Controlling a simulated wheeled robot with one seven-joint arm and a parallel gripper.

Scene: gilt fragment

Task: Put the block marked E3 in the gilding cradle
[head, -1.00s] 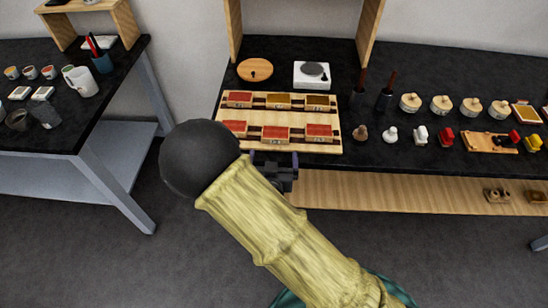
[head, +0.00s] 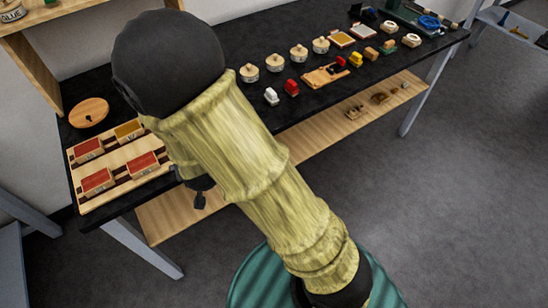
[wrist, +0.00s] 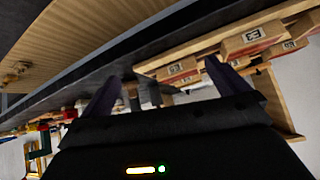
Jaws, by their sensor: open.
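Red-topped and gold-topped blocks sit on a pale wooden rack (head: 124,174) at the left end of the black bench; my arm hides part of it. In the head view their marks are too small to read. In the wrist view, which looks tilted, one block (wrist: 252,37) bears a label that seems to read E3. My gripper (wrist: 165,92) is open and empty, its fingers short of the rack and apart from the blocks. In the head view it is mostly behind my arm. I cannot tell for sure which thing is the gilding cradle.
A wooden disc (head: 89,112) lies behind the rack. Several round lidded pots (head: 298,53) stand along the bench, with a wooden holder (head: 326,76) and small red, white and yellow items before them. A green device (head: 415,18) is at the far end. A wooden shelf (head: 300,130) runs below.

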